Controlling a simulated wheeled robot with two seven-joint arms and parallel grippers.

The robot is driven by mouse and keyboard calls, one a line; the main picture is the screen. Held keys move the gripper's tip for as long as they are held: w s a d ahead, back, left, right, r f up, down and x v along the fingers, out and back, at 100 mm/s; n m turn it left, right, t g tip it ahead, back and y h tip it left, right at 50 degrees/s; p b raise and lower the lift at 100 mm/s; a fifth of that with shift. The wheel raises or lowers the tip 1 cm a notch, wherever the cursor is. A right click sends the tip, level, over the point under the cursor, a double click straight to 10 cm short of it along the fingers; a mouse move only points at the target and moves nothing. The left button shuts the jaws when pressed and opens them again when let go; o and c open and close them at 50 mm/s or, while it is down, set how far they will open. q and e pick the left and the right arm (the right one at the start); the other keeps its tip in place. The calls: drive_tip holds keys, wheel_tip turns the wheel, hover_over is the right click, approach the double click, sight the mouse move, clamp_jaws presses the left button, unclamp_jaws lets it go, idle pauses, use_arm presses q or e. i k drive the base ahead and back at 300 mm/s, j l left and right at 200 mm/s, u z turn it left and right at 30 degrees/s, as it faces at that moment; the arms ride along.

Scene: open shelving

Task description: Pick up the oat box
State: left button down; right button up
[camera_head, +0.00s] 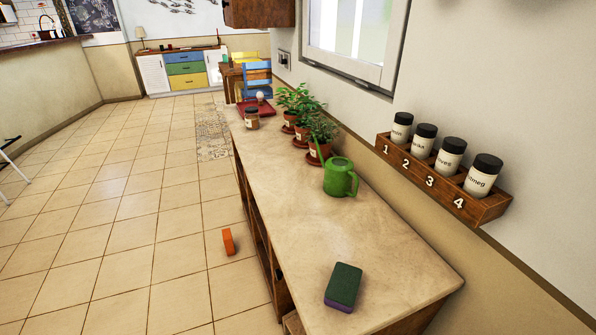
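I see no box that I can clearly make out as the oat box. A small orange block-like object (228,242) stands on the tiled floor, left of the low cabinet (290,215); I cannot read any label on it. The cabinet's left side has open shelving in shadow, and its contents are hidden from this angle. Neither of my grippers is in view.
On the cabinet top are a green-and-purple sponge (343,286), a green watering can (340,178), several potted plants, a brown jar (252,119) and a red tray (257,107). A wall rack (450,190) holds several spice jars. The floor at left is mostly clear.

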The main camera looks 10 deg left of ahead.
sight(227, 237)
drive_tip(key=u, duration=1.15)
drive_tip(key=k, duration=0.15)
drive_tip(key=k+z, duration=0.15)
drive_tip(key=z, duration=0.35)
drive_tip(key=k+z, duration=0.15)
drive_tip(key=z, duration=0.3)
drive_tip(key=k+l+z, duration=0.15)
drive_tip(key=z, duration=0.35)
drive_tip(key=i+j, duration=0.2)
drive_tip(key=j, duration=0.4)
drive_tip(key=i+j, duration=0.2)
drive_tip(key=j, duration=0.4)
drive_tip(key=i+j, duration=0.2)
drive_tip(key=j, duration=0.4)
drive_tip(key=i+j+z, duration=0.1)
drive_tip(key=j, duration=0.5)
drive_tip(key=i+j, duration=0.25)
drive_tip(key=j, duration=0.35)
drive_tip(key=i+j, duration=0.2)
drive_tip(key=j, duration=0.4)
drive_tip(key=i+j, duration=0.15)
drive_tip(key=j, duration=0.5)
drive_tip(key=i+j+z, duration=0.1)
drive_tip(key=j, duration=0.5)
drive_tip(key=i, duration=0.1)
